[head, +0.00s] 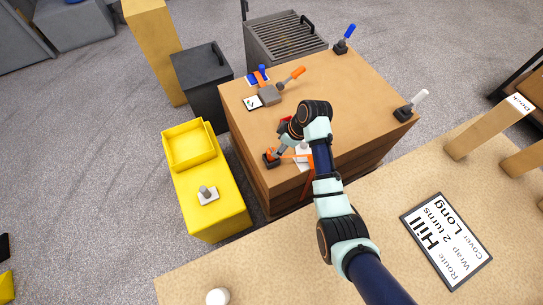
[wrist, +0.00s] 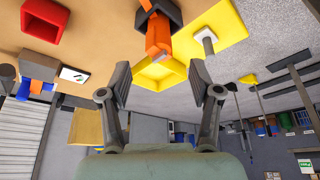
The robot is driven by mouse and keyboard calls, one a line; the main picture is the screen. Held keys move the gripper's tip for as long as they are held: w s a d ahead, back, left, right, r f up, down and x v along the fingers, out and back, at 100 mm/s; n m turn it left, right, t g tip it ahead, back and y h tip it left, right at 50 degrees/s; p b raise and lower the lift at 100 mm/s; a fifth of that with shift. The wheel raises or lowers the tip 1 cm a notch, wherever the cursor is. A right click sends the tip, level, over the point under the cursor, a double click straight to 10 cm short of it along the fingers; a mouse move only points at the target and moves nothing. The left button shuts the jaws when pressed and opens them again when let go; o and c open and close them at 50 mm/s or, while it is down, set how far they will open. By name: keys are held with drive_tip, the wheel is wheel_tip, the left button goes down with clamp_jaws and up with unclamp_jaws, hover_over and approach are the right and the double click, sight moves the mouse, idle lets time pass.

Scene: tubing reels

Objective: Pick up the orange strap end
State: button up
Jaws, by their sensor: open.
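The orange strap end (wrist: 158,38) shows in the wrist view at the top middle, standing out of a dark square holder (wrist: 172,10). In the head view the orange piece (head: 271,153) is at the near left corner of the wooden block (head: 350,85), with an orange band running right from it. My gripper (wrist: 162,84) is open, with nothing between its fingers. The orange piece appears ahead of the fingers, near the gap between them. In the head view my gripper (head: 283,146) is close beside the orange piece; my wrist hides part of the block top.
A yellow stand (head: 215,212) with an open yellow bin (head: 190,147) is left of the block. A red box (wrist: 45,20) shows in the wrist view. Blue (head: 349,32), white (head: 421,97) and orange (head: 297,73) handles stand on the block. A sign (head: 446,240) lies front right.

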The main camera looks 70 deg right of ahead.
sight(272, 151)
drive_tip(key=b+x, duration=0.4)
drive_tip(key=x, duration=0.3)
drive_tip(key=shift+w+f, duration=0.2)
drive_tip(key=shift+f, duration=0.15)
clamp_jaws()
